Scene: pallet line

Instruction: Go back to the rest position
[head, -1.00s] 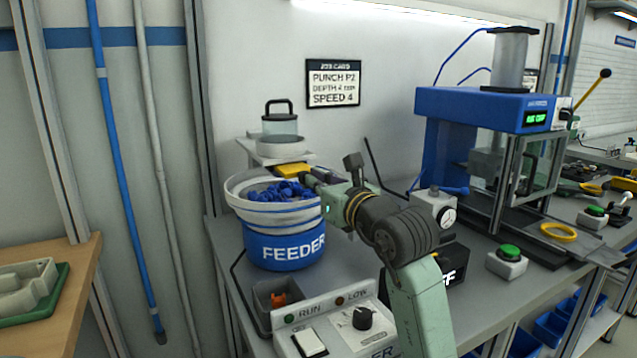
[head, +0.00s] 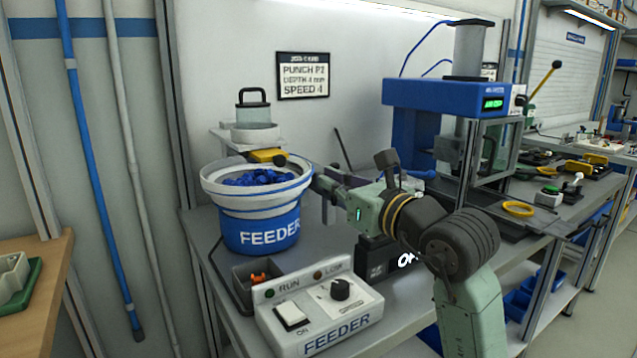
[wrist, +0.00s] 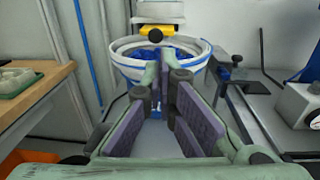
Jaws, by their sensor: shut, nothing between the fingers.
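My gripper (head: 325,184) is shut and empty, just right of the rim of the feeder bowl (head: 222,199) in the head view. In the wrist view my gripper (wrist: 166,84) points toward the bowl (wrist: 127,70), with its purple pads on both sides in the foreground. The bowl sits on a blue feeder drum (head: 250,238) and holds several blue parts (head: 258,178). My arm reaches in from the lower right. The exact spacing of the fingertips is hard to see in the head view.
A feeder control box (head: 318,318) and a dark bin (head: 261,278) with orange pieces stand in front of the feeder. A blue press (head: 450,97) stands to the right. A wooden table (head: 48,300) is at the left. Open floor shows at the lower right.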

